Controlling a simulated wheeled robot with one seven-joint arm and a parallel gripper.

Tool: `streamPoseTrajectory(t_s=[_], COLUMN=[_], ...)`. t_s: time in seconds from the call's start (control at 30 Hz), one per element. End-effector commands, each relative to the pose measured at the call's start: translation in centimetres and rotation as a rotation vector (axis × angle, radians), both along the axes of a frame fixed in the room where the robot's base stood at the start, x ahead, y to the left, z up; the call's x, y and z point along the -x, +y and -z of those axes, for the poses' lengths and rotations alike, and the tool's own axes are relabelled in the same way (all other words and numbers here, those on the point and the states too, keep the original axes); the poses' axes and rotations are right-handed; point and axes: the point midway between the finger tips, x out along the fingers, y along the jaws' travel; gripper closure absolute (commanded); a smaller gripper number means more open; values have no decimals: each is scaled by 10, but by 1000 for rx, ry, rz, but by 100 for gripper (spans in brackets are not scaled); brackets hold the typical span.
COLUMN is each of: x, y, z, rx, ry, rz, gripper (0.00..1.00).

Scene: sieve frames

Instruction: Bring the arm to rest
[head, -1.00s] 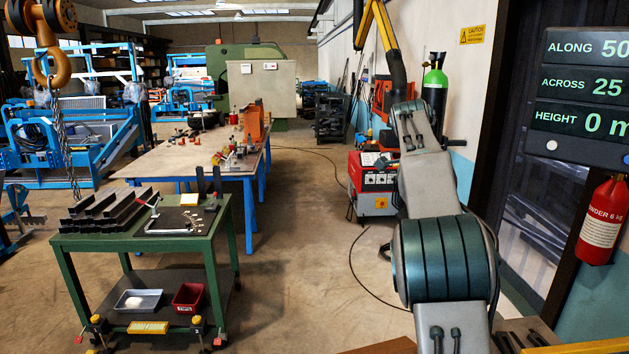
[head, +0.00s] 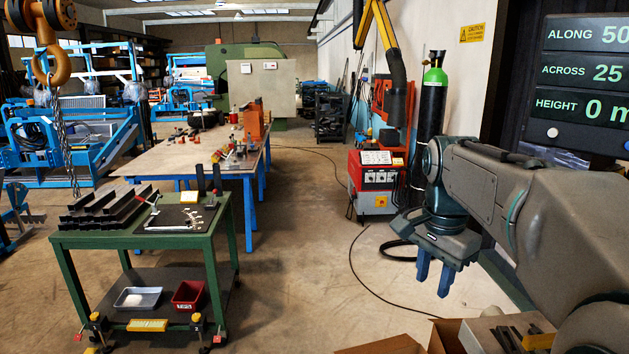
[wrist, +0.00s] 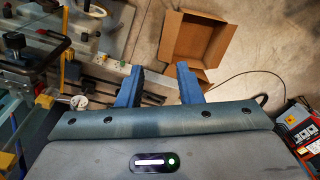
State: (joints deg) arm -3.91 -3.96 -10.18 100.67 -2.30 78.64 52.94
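My arm reaches in from the right edge of the head view, bent so that the wrist hangs down at right of centre. My gripper (head: 434,279) points downward with its two blue fingers apart and nothing between them. In the wrist view, my gripper (wrist: 159,74) also shows both fingers apart, with bare floor and part of a machine beyond them. The gripper touches nothing that I can see.
A cardboard box (wrist: 196,46) lies open on the floor beyond the fingers. A red welding machine (head: 376,181) and a green-topped cylinder (head: 432,125) stand behind the gripper. A green cart (head: 144,240) stands at left. The middle floor is clear.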

Motion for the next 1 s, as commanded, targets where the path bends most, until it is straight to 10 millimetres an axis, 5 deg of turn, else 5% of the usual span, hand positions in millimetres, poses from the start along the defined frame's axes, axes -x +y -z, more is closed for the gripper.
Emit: streamPoseTrajectory(t_s=[0.6,1.0], x=[117,148], y=[47,51], z=[93,127], rx=[109,184], ry=[-179,-215], rz=[-798,-1019], gripper=[67,67])
